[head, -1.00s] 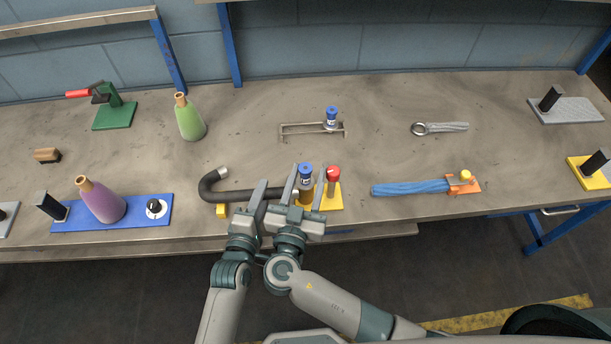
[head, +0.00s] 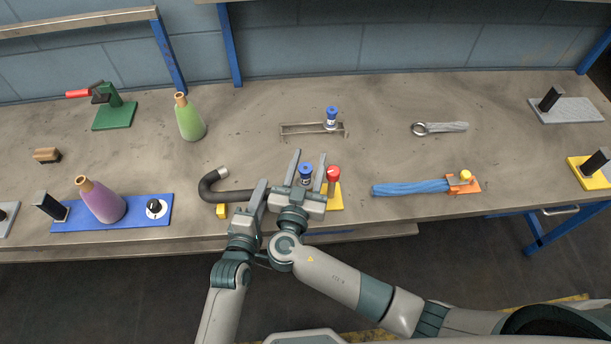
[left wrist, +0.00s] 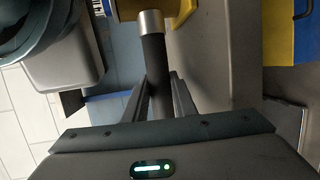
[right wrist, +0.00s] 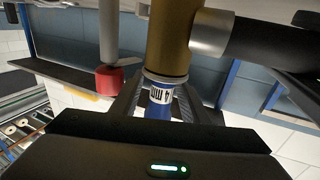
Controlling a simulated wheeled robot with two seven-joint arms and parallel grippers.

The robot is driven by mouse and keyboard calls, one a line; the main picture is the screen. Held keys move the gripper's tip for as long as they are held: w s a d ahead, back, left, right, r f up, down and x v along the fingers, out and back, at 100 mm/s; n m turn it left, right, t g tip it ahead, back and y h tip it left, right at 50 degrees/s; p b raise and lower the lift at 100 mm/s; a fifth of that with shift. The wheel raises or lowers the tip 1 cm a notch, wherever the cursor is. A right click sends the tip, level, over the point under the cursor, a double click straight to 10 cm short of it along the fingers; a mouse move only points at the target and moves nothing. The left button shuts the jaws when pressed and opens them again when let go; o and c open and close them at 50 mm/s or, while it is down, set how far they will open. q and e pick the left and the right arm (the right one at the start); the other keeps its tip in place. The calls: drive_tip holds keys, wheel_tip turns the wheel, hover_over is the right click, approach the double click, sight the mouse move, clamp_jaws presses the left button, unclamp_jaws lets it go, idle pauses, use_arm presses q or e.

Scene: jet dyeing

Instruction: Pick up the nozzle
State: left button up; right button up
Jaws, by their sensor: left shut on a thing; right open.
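A blue-capped nozzle (head: 306,171) with a white label sits on a brass body (right wrist: 168,40), seen close in the right wrist view (right wrist: 159,104). My right gripper (head: 307,165) is open, with one finger on each side of this nozzle; I cannot tell if they touch it. My left gripper (head: 259,194) is shut on the black pipe (left wrist: 153,70), which has a silver collar at its end. The pipe's curved far end (head: 208,186) shows left of the grippers. A second blue-capped nozzle (head: 331,116) stands on a wire rack (head: 300,129) behind.
A red-topped post (head: 333,174) stands close right of my right gripper on a yellow base (head: 335,200). A purple bottle (head: 103,202) and green bottle (head: 190,118) stand left. The bench between hose and rack is clear.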

clamp_jaws()
drive_tip(key=shift+r, duration=0.1)
wheel_tip(320, 180, up, 10)
idle(0.7)
use_arm(q)
drive_tip(key=o, duration=1.2)
drive_tip(key=shift+c, duration=0.2)
